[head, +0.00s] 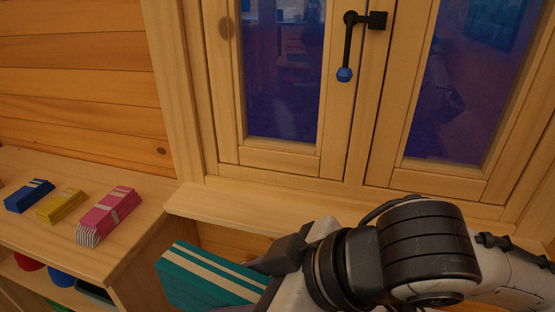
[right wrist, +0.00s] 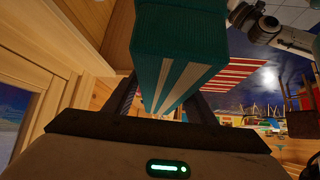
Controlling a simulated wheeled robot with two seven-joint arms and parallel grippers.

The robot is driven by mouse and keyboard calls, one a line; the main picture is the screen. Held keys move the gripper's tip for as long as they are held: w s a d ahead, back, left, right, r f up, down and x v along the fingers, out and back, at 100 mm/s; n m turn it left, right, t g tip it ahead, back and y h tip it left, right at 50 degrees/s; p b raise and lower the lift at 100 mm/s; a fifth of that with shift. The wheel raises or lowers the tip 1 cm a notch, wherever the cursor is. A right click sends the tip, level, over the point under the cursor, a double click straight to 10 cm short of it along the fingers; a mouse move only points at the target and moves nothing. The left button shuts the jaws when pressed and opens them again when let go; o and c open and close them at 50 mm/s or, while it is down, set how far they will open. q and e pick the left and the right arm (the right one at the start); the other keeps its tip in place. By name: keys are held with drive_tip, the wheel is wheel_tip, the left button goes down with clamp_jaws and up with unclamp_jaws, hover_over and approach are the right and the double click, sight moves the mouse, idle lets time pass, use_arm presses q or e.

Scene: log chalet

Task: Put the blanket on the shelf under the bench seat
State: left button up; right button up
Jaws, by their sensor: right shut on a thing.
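The folded teal blanket with cream stripes (head: 190,283) is at the lower middle of the head view, in front of the window wall. In the right wrist view the blanket (right wrist: 180,40) stands up between the two dark fingers. My right gripper (head: 272,262) is shut on it, with the arm coming in from the right. What lies below the blanket is hidden. My left gripper does not show.
A wooden shelf unit (head: 125,262) stands at the left, close beside the blanket. A blue bundle (head: 29,195), a yellow bundle (head: 62,206) and a pink bundle (head: 108,212) lie on top. A window with a black handle (head: 347,45) and a projecting sill (head: 225,214) is behind.

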drive_tip(key=w+d+r+m+t+h, duration=0.1)
drive_tip(key=w+d+m, duration=0.3)
drive_tip(key=d, duration=0.4)
drive_tip(key=w+d+r+m+t+h, duration=0.2)
drive_tip(key=w+d+r+m+h, duration=0.1)
drive_tip(key=d, duration=0.6)
drive_tip(key=w+d+r+m+t+h, duration=0.2)
drive_tip(key=w+d+m+h, duration=0.2)
drive_tip(key=w+d+m, duration=0.2)
drive_tip(key=shift+w+d, duration=0.35)
drive_tip(key=shift+d, duration=0.9)
